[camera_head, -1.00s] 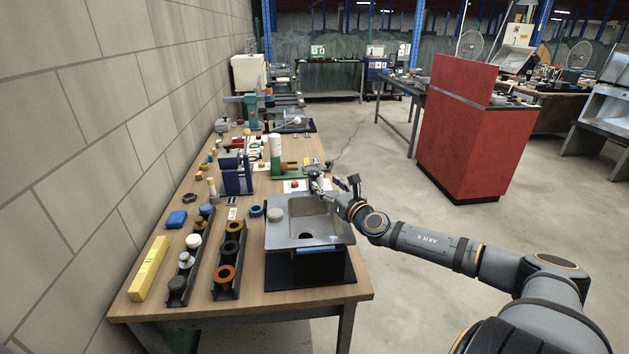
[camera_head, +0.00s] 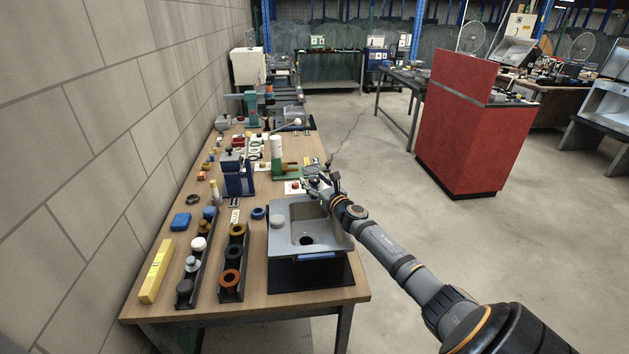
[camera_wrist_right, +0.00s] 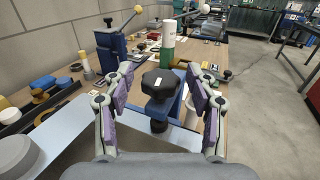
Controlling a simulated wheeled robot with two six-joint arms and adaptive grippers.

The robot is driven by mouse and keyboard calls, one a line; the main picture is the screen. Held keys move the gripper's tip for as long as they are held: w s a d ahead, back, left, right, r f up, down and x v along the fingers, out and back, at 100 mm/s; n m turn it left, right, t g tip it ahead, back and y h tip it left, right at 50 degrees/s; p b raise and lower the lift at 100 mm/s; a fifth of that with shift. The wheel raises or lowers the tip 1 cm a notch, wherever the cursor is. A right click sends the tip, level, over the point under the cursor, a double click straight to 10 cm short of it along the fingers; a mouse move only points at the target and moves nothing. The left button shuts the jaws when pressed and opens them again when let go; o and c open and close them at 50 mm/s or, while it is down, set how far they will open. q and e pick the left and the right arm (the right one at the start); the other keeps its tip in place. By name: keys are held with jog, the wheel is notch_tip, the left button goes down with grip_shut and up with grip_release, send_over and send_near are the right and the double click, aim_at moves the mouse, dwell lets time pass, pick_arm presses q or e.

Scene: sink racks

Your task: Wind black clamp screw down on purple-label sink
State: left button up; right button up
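The black clamp screw is a black lobed knob (camera_wrist_right: 160,83) with a small white label on top, on a blue clamp body (camera_wrist_right: 158,108) at the sink's far edge. The grey sink (camera_head: 282,244) stands at the table's near right, with a blue-violet strip on its front. My right gripper (camera_wrist_right: 162,74) is open, its purple-padded fingers on either side of the knob, with gaps visible. In the head view my right gripper (camera_head: 326,184) is over the sink's far right corner and hides most of the knob. My left gripper is not in view.
A green stand with a white cylinder (camera_head: 276,147) and a blue device with a lever (camera_head: 238,178) stand beyond the sink. Black racks with rings (camera_head: 232,255) and a yellow block (camera_head: 156,270) lie left. Open floor is to the right.

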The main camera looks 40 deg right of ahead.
jog(key=c, duration=1.1)
jog(key=shift+c, duration=0.2)
